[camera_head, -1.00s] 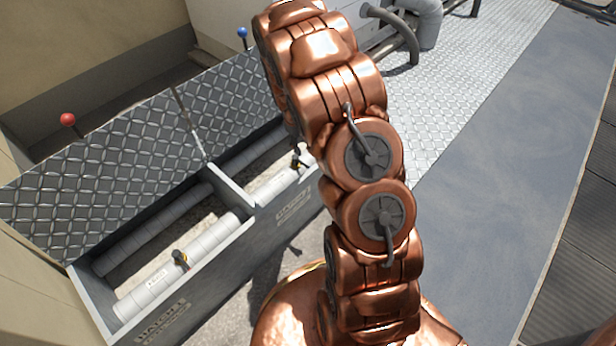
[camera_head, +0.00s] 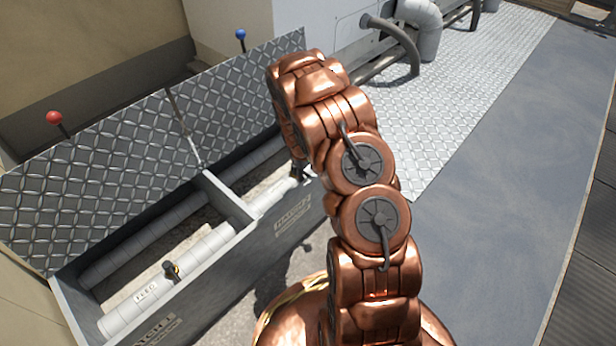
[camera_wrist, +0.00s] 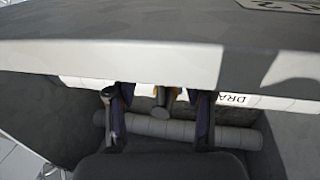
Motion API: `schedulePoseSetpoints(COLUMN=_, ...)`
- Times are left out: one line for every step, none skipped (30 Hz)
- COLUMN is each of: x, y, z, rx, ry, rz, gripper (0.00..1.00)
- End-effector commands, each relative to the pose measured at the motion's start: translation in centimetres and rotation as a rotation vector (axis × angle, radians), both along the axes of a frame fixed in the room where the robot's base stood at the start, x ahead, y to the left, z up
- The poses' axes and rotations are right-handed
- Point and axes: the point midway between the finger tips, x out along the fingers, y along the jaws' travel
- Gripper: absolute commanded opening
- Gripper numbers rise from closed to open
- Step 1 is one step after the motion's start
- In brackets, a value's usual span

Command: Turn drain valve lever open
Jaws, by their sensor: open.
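In the wrist view a pipe with a label reading "DRA" (camera_wrist: 232,98) runs beneath the pale edge of the box wall. A valve fitting with a grey rounded end and yellowish parts (camera_wrist: 160,97) shows on it; the wall edge hides part of it, and I cannot read the lever's angle. My gripper (camera_wrist: 157,112) is open, with one dark finger on each side of the fitting. I cannot tell whether either finger touches it. In the head view my arm hides most of the gripper, at the right compartment of the box.
The hatch box (camera_head: 225,258) has two compartments and raised tread-plate lids (camera_head: 100,185). A feed pipe (camera_head: 145,293) with its own valve (camera_head: 171,270) lies in the left one. Red (camera_head: 54,117) and blue (camera_head: 240,34) knobs stand behind the lids. Open walkway (camera_head: 480,200) lies right.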

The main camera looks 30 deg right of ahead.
Motion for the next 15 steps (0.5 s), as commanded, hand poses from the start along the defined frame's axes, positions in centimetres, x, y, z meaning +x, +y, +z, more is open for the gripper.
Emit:
schedulePoseSetpoints(x=0.03, y=-0.11, z=-0.59, rx=0.0, ry=0.0, rz=0.0, gripper=0.52)
schedulePoseSetpoints(x=0.03, y=-0.15, z=-0.71, rx=0.0, ry=0.0, rz=0.0, gripper=0.52)
schedulePoseSetpoints(x=0.05, y=-0.18, z=-0.82, rx=-0.001, ry=0.0, rz=0.0, gripper=0.52)
schedulePoseSetpoints(x=0.07, y=-0.2, z=-0.85, rx=-0.001, ry=-0.001, rz=0.0, gripper=0.52)
schedulePoseSetpoints(x=0.07, y=-0.2, z=-0.86, rx=-0.001, ry=-0.001, rz=0.0, gripper=0.52)
schedulePoseSetpoints(x=0.08, y=-0.19, z=-0.84, rx=-0.001, ry=-0.001, rz=0.0, gripper=0.52)
schedulePoseSetpoints(x=0.08, y=-0.2, z=-0.81, rx=-0.001, ry=-0.001, rz=0.0, gripper=0.52)
schedulePoseSetpoints(x=0.07, y=-0.2, z=-0.79, rx=-0.001, ry=-0.001, rz=0.0, gripper=0.52)
schedulePoseSetpoints(x=0.06, y=-0.19, z=-0.8, rx=0.0, ry=-0.001, rz=0.0, gripper=0.52)
schedulePoseSetpoints(x=0.06, y=-0.19, z=-0.79, rx=0.0, ry=-0.001, rz=0.0, gripper=0.52)
schedulePoseSetpoints(x=0.06, y=-0.19, z=-0.79, rx=0.0, ry=-0.001, rz=0.0, gripper=0.5)
schedulePoseSetpoints(x=0.06, y=-0.18, z=-0.79, rx=0.0, ry=-0.001, rz=0.0, gripper=0.46)
schedulePoseSetpoints(x=0.06, y=-0.18, z=-0.79, rx=0.0, ry=0.0, rz=0.0, gripper=0.43)
schedulePoseSetpoints(x=0.06, y=-0.18, z=-0.79, rx=0.0, ry=0.0, rz=0.0, gripper=0.4)
schedulePoseSetpoints(x=0.06, y=-0.18, z=-0.79, rx=0.0, ry=0.0, rz=0.0, gripper=0.35)
